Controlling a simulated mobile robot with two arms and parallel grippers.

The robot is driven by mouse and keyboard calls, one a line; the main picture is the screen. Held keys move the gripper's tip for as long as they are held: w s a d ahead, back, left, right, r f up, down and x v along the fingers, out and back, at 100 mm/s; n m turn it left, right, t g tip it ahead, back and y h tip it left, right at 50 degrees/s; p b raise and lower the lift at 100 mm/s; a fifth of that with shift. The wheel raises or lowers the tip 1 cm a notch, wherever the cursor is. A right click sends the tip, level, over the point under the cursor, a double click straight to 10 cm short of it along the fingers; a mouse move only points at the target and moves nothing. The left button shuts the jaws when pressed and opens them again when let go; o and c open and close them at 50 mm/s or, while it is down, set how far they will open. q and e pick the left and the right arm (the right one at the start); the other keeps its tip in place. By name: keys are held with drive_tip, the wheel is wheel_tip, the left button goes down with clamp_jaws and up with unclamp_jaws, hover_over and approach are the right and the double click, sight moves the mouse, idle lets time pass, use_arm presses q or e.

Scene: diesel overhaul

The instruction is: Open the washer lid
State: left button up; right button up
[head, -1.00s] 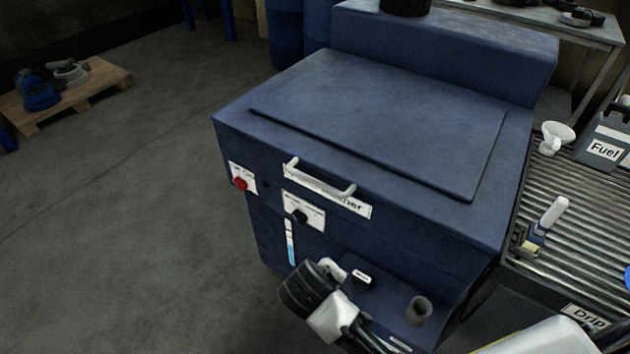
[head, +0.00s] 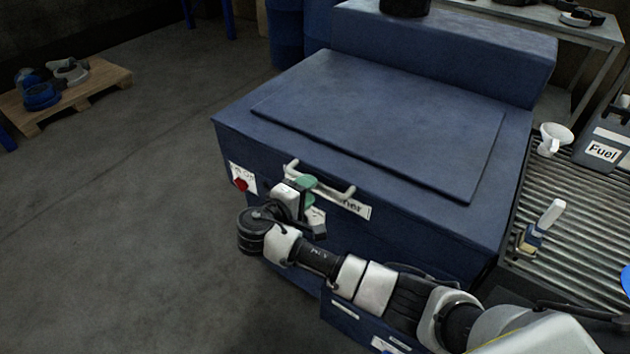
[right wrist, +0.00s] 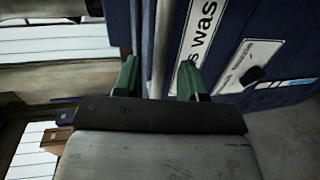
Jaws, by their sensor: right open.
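The blue parts washer (head: 240,150) stands in the middle of the head view, its lid (head: 390,120) lying flat and shut on top. A pale bar handle (head: 342,192) runs along the upper front edge, over a white label. My right gripper (head: 308,184) is at the front of the handle, its green fingertips close to the bar. In the right wrist view the open fingers (right wrist: 158,78) stand either side of the handle bar (right wrist: 163,45); I cannot tell whether they touch it. My left gripper is out of view.
A red knob (head: 241,184) sits on the washer's front left. A slatted bench (head: 545,215) with a white funnel (head: 556,137) and a Fuel can (head: 603,145) stands to the right. A pallet (head: 105,82) with parts lies far left.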

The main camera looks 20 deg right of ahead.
drive_tip(key=shift+x, duration=1.8)
clamp_jaws()
